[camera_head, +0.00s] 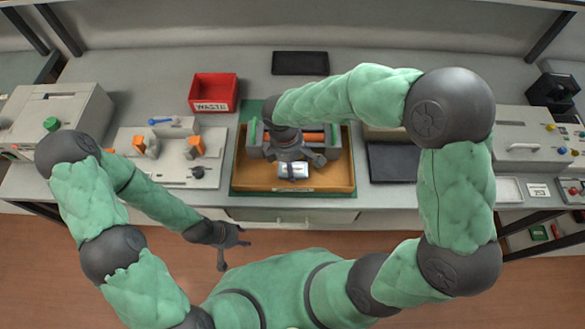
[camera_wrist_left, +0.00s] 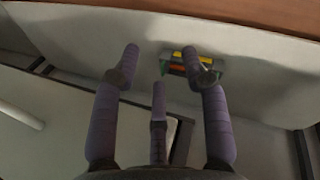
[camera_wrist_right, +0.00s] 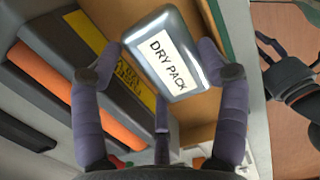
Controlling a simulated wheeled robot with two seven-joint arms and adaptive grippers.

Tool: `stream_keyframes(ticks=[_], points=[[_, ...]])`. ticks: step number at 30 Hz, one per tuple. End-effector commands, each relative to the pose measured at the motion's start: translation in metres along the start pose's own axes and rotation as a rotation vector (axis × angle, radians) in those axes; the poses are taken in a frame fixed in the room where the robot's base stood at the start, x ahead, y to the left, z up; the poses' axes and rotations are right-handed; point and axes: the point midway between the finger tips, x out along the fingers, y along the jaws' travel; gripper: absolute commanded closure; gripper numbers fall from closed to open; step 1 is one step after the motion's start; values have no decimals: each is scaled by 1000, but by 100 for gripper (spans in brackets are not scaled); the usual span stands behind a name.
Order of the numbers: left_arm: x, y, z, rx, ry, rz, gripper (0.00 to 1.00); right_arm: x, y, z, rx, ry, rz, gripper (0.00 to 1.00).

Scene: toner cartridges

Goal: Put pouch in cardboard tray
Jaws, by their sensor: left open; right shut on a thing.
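The pouch (camera_wrist_right: 163,52) is a silvery packet with a white "DRY PACK" label; it also shows in the head view (camera_head: 293,170). My right gripper (camera_wrist_right: 160,62) has its fingers around the pouch, shut on it, over the front part of the cardboard tray (camera_head: 262,178). In the right wrist view the tray's brown floor and wall (camera_wrist_right: 205,105) show beside the pouch. I cannot tell whether the pouch touches the tray floor. My left gripper (camera_head: 232,243) is open and empty, in front of the bench edge; its spread fingers show in the left wrist view (camera_wrist_left: 165,75).
Dark and orange cartridges (camera_wrist_right: 60,85) lie in the back of the tray. A red WASTE bin (camera_head: 213,92) stands behind left, a fixture with orange clamps (camera_head: 172,155) at left. A dark mat (camera_head: 393,162) lies to the right, a black tray (camera_head: 300,63) at the back.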

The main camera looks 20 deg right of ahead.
Motion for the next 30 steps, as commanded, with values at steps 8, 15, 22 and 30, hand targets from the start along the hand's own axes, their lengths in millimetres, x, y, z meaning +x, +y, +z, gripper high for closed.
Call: stream_keyframes(ticks=[8, 15, 22, 30], points=[[11, -4, 0, 0, 0, 0, 55, 31, -1, -4, -1, 0, -1, 53], [10, -4, 0, 0, 0, 0, 55, 31, -1, -4, -1, 0, -1, 53], [12, -4, 0, 0, 0, 0, 55, 33, -1, -4, 0, 0, -1, 15], [10, -4, 0, 0, 0, 0, 55, 31, -1, -4, 0, -1, -2, 15]])
